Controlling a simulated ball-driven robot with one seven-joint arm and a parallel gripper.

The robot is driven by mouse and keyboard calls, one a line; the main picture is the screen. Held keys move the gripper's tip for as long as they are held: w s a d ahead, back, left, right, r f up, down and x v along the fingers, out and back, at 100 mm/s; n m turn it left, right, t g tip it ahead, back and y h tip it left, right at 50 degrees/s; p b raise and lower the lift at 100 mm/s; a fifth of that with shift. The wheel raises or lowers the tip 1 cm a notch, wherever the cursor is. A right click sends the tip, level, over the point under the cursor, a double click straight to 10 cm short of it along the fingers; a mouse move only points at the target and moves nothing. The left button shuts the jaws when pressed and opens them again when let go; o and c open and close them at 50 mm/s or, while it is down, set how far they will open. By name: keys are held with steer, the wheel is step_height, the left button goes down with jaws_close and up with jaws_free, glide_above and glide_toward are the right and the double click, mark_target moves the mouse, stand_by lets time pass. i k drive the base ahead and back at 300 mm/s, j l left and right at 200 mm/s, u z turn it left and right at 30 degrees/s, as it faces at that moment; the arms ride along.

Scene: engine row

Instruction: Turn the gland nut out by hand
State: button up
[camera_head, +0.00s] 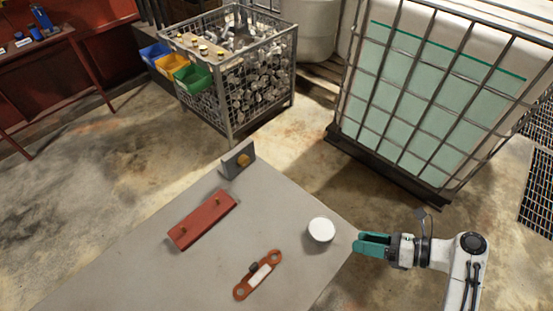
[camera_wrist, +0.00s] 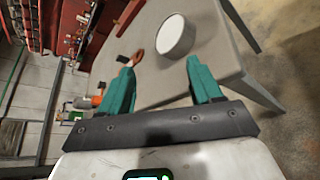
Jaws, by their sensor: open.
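A small brass-coloured nut (camera_head: 243,160), which looks like the gland nut, sits on the face of an upright grey bracket (camera_head: 231,168) at the table's far edge in the head view. My gripper (camera_head: 358,243) is at the table's right edge, well away from the nut, with its teal fingers pointing left. In the wrist view my gripper (camera_wrist: 160,64) has its fingers apart with nothing between them. A white round piece (camera_head: 321,230) stands on the table just left of the fingers; it also shows beyond them in the wrist view (camera_wrist: 175,36). I cannot make out the nut there.
The grey table (camera_head: 130,265) also carries a red plate with two small knobs (camera_head: 203,220) and an orange link-shaped part (camera_head: 258,275). Beyond stand a wire cage of metal parts (camera_head: 240,78), with coloured bins, and a caged liquid tank (camera_head: 425,95). Concrete floor lies between.

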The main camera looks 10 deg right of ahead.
mark_target(243, 161)
steer(key=i+j, duration=0.8)
